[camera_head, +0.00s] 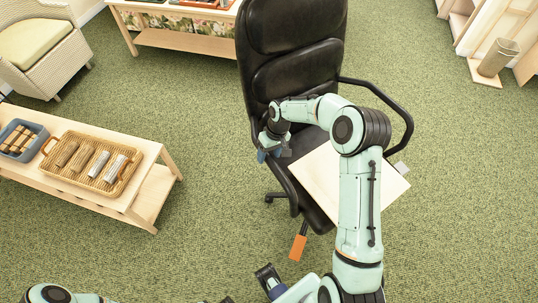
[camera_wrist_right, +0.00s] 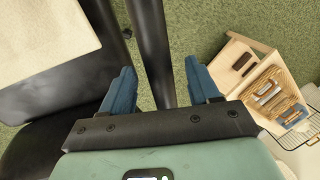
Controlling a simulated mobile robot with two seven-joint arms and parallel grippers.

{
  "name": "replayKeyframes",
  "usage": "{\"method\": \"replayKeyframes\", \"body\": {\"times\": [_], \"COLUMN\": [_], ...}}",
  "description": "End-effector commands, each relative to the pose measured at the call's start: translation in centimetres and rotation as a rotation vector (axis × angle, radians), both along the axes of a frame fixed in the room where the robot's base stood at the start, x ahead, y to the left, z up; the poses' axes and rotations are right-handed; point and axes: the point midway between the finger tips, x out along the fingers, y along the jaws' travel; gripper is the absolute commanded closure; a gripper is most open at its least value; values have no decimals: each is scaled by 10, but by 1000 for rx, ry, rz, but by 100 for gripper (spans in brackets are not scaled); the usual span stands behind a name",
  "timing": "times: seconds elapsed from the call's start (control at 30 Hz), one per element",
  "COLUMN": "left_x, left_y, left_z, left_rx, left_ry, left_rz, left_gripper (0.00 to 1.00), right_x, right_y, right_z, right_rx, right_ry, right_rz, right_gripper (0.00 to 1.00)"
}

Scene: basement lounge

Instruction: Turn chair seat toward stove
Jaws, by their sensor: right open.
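A black office chair (camera_head: 297,55) stands in the middle of the head view, its tall backrest at the far side. A pale square board (camera_head: 322,178) lies over its seat, partly hidden by my right arm; it also shows in the wrist view (camera_wrist_right: 40,40). My right gripper (camera_head: 270,153) is at the chair's left armrest. In the wrist view its blue fingers (camera_wrist_right: 162,90) are apart, and a black armrest bar (camera_wrist_right: 153,45) runs between them; contact cannot be told. My left gripper cannot be clearly made out at the bottom edge. I see no stove.
A low wooden table (camera_head: 150,195) with a wicker tray (camera_head: 50,160) and a blue bin (camera_head: 38,130) stands at left. A wicker armchair (camera_head: 60,65) and a wooden bench (camera_head: 190,42) are behind. An orange-tipped lever (camera_head: 298,247) sticks out below the seat.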

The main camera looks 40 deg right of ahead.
Motion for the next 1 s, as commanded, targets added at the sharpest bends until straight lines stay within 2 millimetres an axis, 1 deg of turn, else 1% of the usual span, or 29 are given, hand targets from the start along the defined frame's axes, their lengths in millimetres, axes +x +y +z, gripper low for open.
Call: {"method": "replayKeyframes", "body": {"times": [0.13, 0.4, 0.43, 0.47, 0.5, 0.57, 0.6, 0.87, 1.0], "left_x": [0, 0, 0, 0, 0, 0, 0, 0, 1], "left_y": [0, 0, 0, 0, 0, 0, 0, 0, 0], "left_z": [0, 0, 0, 0, 0, 0, 0, 1, 3], "left_rx": [0, 0, 0, 0, 0, 0, 0, 0, 0], "left_ry": [0, 0, 0, 0, 0, 0, 0, 0, -1], "left_rz": [0, 0, 0, 0, 0, 0, 0, 0, 0], "left_gripper": [100, 100, 100, 100, 100, 100, 100, 100, 100], "right_x": [0, 0, 0, 0, 0, 0, 0, 2, 8], "right_y": [2, 2, 2, 2, 2, 2, 2, 3, 4], "right_z": [-8, -9, -9, -9, -9, -9, -9, -9, -8], "right_rx": [1, 0, 0, 0, 0, 0, 0, 0, -1], "right_ry": [0, -1, -1, -1, -1, -1, -1, -2, -3], "right_rz": [-1, -1, -1, -1, 0, 0, 0, -1, -7], "right_gripper": [39, 39, 46, 55, 68, 88, 100, 100, 100]}}
